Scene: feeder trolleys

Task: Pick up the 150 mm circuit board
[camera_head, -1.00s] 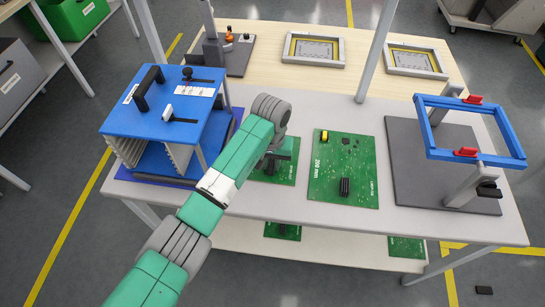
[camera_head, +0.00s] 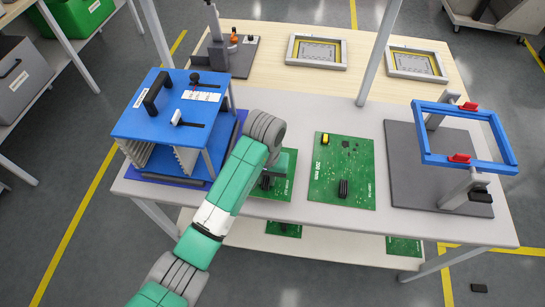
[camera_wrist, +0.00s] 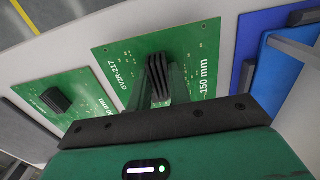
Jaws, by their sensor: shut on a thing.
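The 150 mm circuit board (camera_wrist: 115,58) is green, with "150 mm" printed along one edge and a black finned block standing on it. In the head view the board (camera_head: 284,184) lies on the light table, partly hidden behind my arm. In the wrist view my gripper (camera_wrist: 160,88) is over the board, its fingers shut on the black finned block (camera_wrist: 157,68). I cannot tell whether the board is clear of the table. In the head view the fingers are mostly hidden by the wrist.
A larger 200 mm board (camera_head: 327,186) lies just right. A blue-topped rack (camera_head: 143,120) stands close on the left. A blue frame on a stand (camera_head: 425,160) is at the right. A grey upright post (camera_head: 378,55) rises behind the boards.

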